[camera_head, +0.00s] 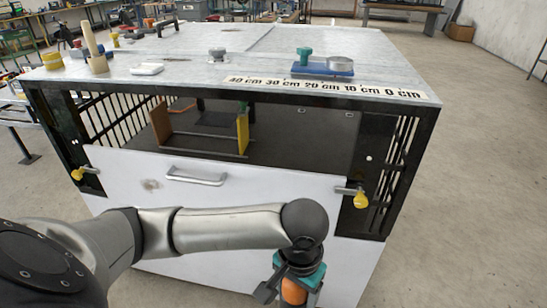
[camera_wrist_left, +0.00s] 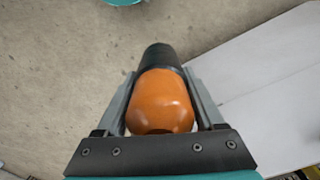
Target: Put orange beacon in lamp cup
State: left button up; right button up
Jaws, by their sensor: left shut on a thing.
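The orange beacon (camera_head: 294,291) has a rounded orange body and a black end. In the left wrist view the beacon (camera_wrist_left: 162,100) lies between both fingers. My left gripper (camera_head: 289,296) is shut on it, low in front of the cabinet's white panel, with the lower part cut off by the picture edge. A round grey cup (camera_head: 341,63) sits on a blue base (camera_head: 316,72) on the cabinet top, beside a green knob (camera_head: 304,56). It may be the lamp cup, but I cannot tell for sure. The beacon is well below and apart from it. My right gripper is not in view.
The cabinet top (camera_head: 265,45) carries a ruler strip (camera_head: 322,88) along its front edge, and a wooden post (camera_head: 94,48) and a white block (camera_head: 147,69) at left. The front has a handle (camera_head: 196,176), yellow knobs (camera_head: 361,200) and an open bay above the panel.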

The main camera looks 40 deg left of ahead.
aim_at(340, 66)
jog(key=i+j+u, duration=0.15)
jog(key=i+u, duration=0.25)
jog(key=i, duration=0.15)
jog(key=i+u, duration=0.45)
jog(key=i, duration=0.1)
